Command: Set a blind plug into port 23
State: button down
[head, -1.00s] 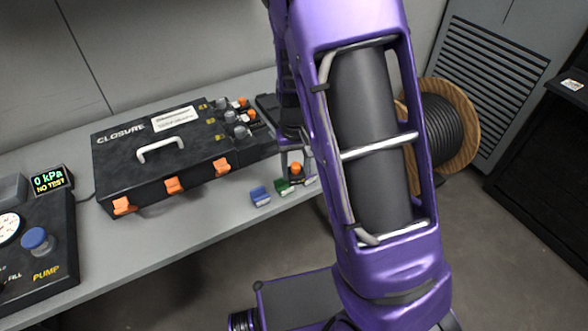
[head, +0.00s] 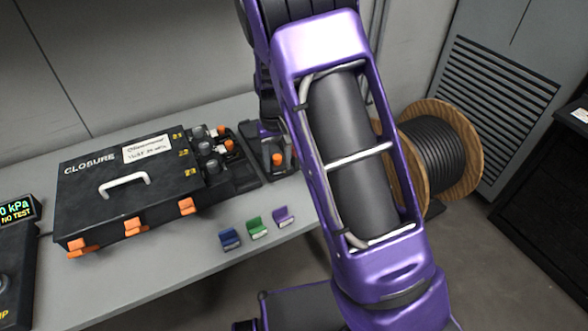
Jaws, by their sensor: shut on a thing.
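The black closure box (head: 105,205) lies on the bench at left, with yellow labels 21, 22 and 23 along its right side. Grey knobbed fittings stand by the labels; the one by 23 (head: 212,168) is nearest the front. Orange pieces show beside the upper two fittings (head: 221,130) (head: 229,146); I see none beside 23. My gripper (head: 276,158) is right of the closure, partly hidden by my arm. It is shut on an orange-tipped blind plug (head: 278,160), held right of the port row. The plug's lower end is unclear.
Blue (head: 230,239), green (head: 257,228) and purple (head: 283,216) small blocks lie near the bench's front edge. A gauge display (head: 18,210) reads "NO TEST" at far left. A cable reel (head: 440,150) stands right. Bench (head: 190,250) in front of the closure is clear.

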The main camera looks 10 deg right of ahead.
jog(key=w+a+n, duration=0.2)
jog(key=w+a, duration=0.6)
jog(key=a, duration=0.2)
jog(key=shift+s+a+f+b, duration=0.1)
jog(key=shift+f+b, duration=0.75)
jog(key=shift+f, duration=0.5)
jog(key=shift+s+a+f+b, duration=0.1)
jog(key=shift+f+b, duration=0.7)
jog(key=shift+f, duration=0.55)
jog(key=shift+d+f, duration=0.1)
jog(key=shift+f, duration=0.2)
jog(key=shift+c, duration=1.1)
grip_release()
jog(key=shift+a+r, duration=0.2)
jog(key=shift+r, duration=0.3)
notch_tip(320, 180, up, 16)
jog(key=p, duration=0.1)
jog(key=shift+d+r, duration=0.25)
jog(key=shift+d, duration=0.05)
